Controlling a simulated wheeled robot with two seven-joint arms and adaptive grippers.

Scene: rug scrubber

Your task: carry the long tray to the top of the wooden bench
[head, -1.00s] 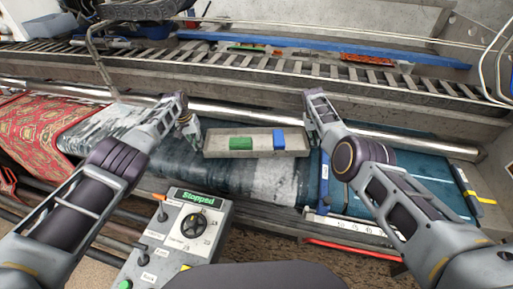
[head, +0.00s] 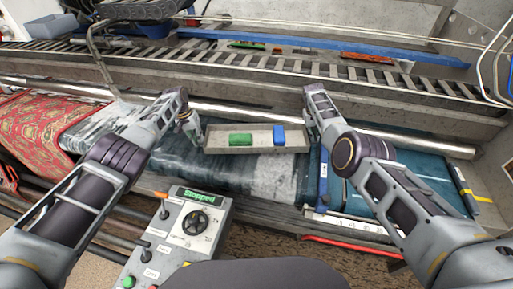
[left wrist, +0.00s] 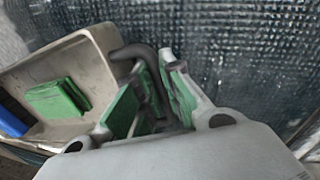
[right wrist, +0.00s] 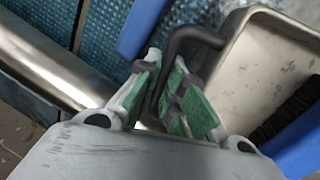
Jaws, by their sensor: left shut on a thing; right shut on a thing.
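The long tray (head: 258,150) is a shallow beige-grey tray held between my two grippers in the head view, above the dark wet rug. A green block (head: 240,139) and a blue block (head: 279,135) lie in it. My left gripper (head: 193,137) is at the tray's left end; in the left wrist view its green-padded fingers (left wrist: 150,98) are shut on a dark bent handle (left wrist: 133,52). My right gripper (head: 310,132) is at the right end, and its fingers (right wrist: 172,92) are shut on the other dark handle (right wrist: 196,34). I cannot identify the wooden bench with certainty.
A control box (head: 180,240) reading "Stopped" stands in front. A patterned red rug (head: 35,125) lies left. A metal roller (head: 400,143) and a slatted rail (head: 300,70) run behind the tray. A blue beam (head: 330,48) lies further back.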

